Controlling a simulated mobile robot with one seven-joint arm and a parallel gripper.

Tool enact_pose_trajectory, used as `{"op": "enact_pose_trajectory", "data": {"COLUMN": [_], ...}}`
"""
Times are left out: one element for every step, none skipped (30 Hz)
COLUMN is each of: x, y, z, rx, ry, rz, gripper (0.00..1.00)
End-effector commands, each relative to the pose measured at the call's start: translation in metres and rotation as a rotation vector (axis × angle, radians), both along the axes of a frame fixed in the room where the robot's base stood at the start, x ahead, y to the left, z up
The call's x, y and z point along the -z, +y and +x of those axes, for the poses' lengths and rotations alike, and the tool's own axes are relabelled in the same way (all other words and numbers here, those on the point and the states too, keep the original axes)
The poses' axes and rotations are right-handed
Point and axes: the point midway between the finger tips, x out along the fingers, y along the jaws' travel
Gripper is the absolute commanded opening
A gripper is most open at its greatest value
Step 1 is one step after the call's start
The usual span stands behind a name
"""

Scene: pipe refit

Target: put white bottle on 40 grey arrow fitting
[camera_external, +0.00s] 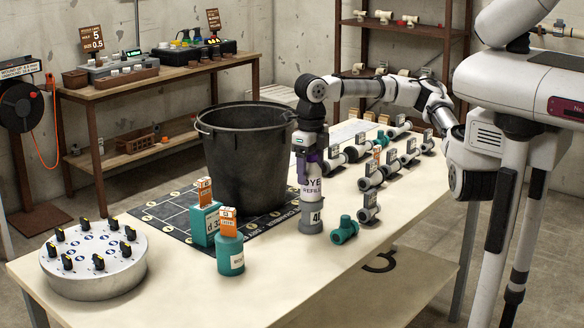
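The white bottle (312,187), lettered "DYE REFILL", stands upright right of the black bucket. My gripper (309,158) points down from above and is closed around the bottle's top, where some purple shows. A grey fitting (311,223) with a partly visible mark that looks like "40" is directly under the bottle. The bottle's lower end meets the fitting's top; I cannot tell how firmly it is seated. Any arrow on the fitting is not readable.
A black bucket (246,160) stands close left on a dark gridded mat (160,214). A teal fitting (344,230) lies close right. Grey fittings with tags (370,180) line the table behind.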

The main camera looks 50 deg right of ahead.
Motion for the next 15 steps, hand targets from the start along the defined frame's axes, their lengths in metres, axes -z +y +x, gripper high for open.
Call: {"op": "enact_pose_trajectory", "data": {"x": [0.0, 0.0, 0.0, 0.0, 0.0, 0.0, -0.001, -0.001, -0.002, -0.004, -0.007, -0.012, -0.017, -0.023, -0.031], "y": [0.0, 0.0, 0.0, 0.0, 0.0, 0.0, 0.0, 0.0, 0.0, 0.0, 0.0, 0.001, 0.001, 0.001, 0.001], "z": [0.0, 0.0, 0.0, 0.0, 0.0, 0.0, 0.0, 0.0, 0.0, 0.0, 0.0, 0.001, 0.001, 0.001, 0.0], "rx": [0.0, 0.0, 0.0, 0.0, 0.0, 0.0, 0.0, 0.001, 0.001, 0.001, 0.001, 0.0, -0.001, 0.0, -0.001], "ry": [0.0, 0.0, 0.0, 0.0, 0.0, 0.0, 0.0, 0.0, -0.001, -0.001, -0.002, -0.002, -0.003, -0.002, -0.002], "rz": [0.0, 0.0, 0.0, 0.0, 0.0, -0.001, -0.001, -0.001, -0.002, -0.003, 0.0, 0.0, 0.001, 0.002, 0.003], "gripper": [0.7, 0.7, 0.7, 0.7, 0.7, 0.7, 0.7, 0.7, 0.7, 0.7, 0.7, 0.7, 0.7, 0.7, 0.7]}}
